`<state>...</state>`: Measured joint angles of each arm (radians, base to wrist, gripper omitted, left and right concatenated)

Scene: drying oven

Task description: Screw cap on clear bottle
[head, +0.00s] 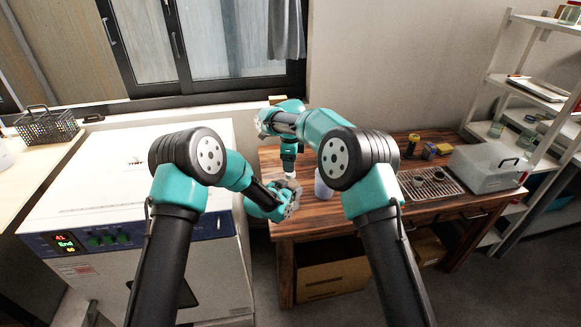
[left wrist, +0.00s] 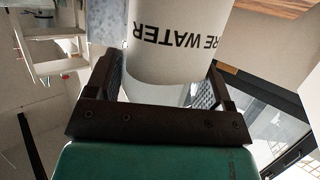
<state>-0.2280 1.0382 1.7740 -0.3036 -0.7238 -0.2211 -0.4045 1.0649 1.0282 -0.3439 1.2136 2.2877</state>
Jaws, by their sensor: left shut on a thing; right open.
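A bottle (left wrist: 178,58) with black lettering reading "RE WATER" sits between the fingers of my left gripper (head: 291,192) in the left wrist view. My left gripper is shut on it at the left front of the wooden table. In the head view only a small white part (head: 290,175) shows above the left gripper; I cannot tell whether it is the cap or the bottle's top. My right gripper (head: 289,166) points down just above this white part and is open. Whether it touches the white part is too small to tell.
A pale cup-like container (head: 322,187) stands right of the grippers, partly behind my right arm. The white oven (head: 120,190) stands left of the table.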

